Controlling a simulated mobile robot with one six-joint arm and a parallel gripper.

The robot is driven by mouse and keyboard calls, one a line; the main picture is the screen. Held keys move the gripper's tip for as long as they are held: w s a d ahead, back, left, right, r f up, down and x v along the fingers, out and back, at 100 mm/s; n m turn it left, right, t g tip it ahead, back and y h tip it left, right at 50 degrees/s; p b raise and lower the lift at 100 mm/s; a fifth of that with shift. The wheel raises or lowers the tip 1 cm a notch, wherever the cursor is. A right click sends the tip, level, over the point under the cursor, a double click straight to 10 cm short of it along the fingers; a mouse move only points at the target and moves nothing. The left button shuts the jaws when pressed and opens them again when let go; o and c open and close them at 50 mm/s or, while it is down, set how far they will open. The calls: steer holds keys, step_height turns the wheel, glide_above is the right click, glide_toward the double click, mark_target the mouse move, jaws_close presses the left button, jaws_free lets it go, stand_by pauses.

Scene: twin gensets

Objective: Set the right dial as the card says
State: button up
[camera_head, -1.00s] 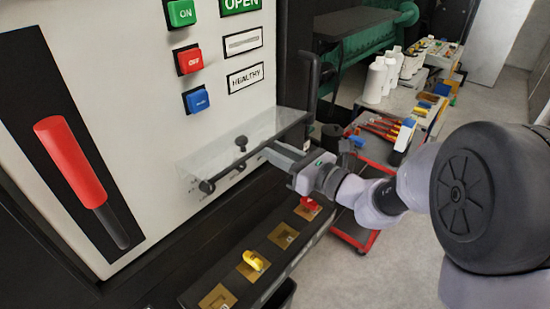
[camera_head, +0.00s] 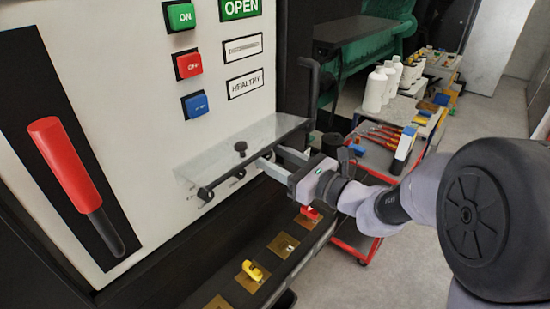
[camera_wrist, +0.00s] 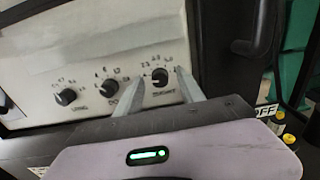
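In the wrist view the right dial (camera_wrist: 160,77) is a round black knob with a white mark, on a pale panel with printed numbers around it. My gripper (camera_wrist: 156,88) is open, its two fingers on either side of this dial in the picture; I cannot tell whether they touch it. The middle dial (camera_wrist: 111,87) and left dial (camera_wrist: 66,97) sit to its left. In the head view my gripper (camera_head: 268,160) is at the clear shelf-like cover (camera_head: 235,150) on the panel, fingers apart and empty. I cannot make out a card with a setting.
A red lever (camera_head: 62,162) and green, red and blue buttons (camera_head: 193,104) are on the panel. A dark ledge with a yellow handle (camera_head: 253,270) and a red one (camera_head: 310,212) runs below. A red cart (camera_head: 365,243) with tools stands behind my arm.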

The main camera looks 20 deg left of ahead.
steer(key=v, duration=1.7)
steer(key=shift+d+p, duration=0.2)
steer(key=shift+p, duration=0.15)
steer(key=shift+s, duration=0.15)
